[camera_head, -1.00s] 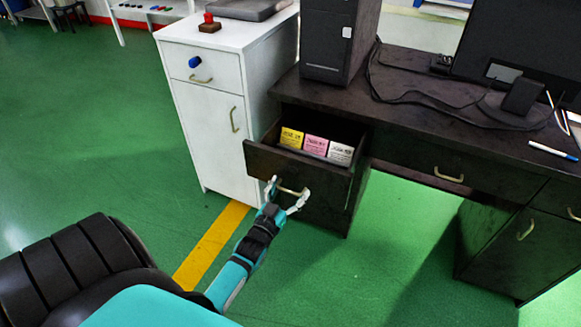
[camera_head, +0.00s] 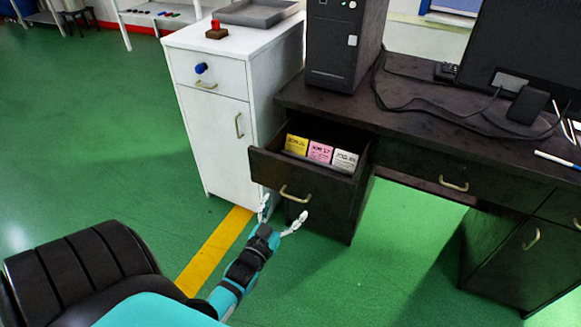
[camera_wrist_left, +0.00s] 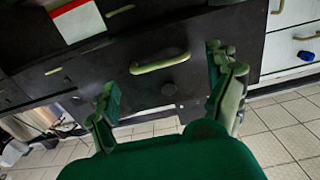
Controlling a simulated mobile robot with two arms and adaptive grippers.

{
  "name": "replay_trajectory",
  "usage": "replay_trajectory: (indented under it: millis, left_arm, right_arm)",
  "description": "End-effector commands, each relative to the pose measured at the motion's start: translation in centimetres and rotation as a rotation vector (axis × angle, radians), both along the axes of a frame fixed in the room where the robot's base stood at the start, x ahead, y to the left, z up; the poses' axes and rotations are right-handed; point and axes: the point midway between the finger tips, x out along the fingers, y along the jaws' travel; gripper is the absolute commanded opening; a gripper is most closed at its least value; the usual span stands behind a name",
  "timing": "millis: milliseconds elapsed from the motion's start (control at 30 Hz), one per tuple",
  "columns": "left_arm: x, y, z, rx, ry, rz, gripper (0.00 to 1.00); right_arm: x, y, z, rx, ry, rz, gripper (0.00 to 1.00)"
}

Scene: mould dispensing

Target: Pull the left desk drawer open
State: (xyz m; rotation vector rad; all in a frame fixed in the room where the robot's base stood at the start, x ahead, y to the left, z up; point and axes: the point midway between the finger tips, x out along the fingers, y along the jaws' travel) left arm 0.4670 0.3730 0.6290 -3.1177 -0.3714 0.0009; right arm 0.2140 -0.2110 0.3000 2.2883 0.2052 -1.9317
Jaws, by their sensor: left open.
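The left desk drawer (camera_head: 267,171) stands pulled out of the dark desk. Yellow, pink and white labelled packs (camera_head: 319,151) stand inside it. Its curved brass handle (camera_head: 294,194) is on the front face and also shows in the left wrist view (camera_wrist_left: 160,64). My left gripper (camera_head: 283,216) is open and empty, just below and in front of the handle, apart from it. In the left wrist view its two fingers (camera_wrist_left: 168,95) are spread to either side below the handle. My right gripper is not in view.
A white cabinet (camera_head: 213,135) stands close to the left of the drawer. The desk top (camera_head: 420,107) holds a computer tower (camera_head: 342,45), a monitor (camera_head: 530,50) and cables. Open green floor (camera_head: 90,150) lies to the left.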

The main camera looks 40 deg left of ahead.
Motion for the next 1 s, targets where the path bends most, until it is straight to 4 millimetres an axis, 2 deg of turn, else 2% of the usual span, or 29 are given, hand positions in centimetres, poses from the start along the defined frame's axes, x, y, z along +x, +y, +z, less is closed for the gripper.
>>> replay_trajectory:
  millis: [33,200,400,1000]
  left_arm:
    - [-1.3,-0.3,-0.1,-0.001,0.004,0.001,0.89]
    - [-4.5,-1.0,-0.1,0.000,0.003,0.002,0.89]
    - [-6.5,-1.5,0.0,0.002,0.000,0.002,0.89]
    - [-6.8,-1.5,0.0,0.002,-0.001,0.001,0.89]
  right_arm:
    - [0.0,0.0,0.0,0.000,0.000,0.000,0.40]
    - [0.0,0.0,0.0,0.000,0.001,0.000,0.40]
    - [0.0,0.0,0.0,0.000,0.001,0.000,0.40]
    - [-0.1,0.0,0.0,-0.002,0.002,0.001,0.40]
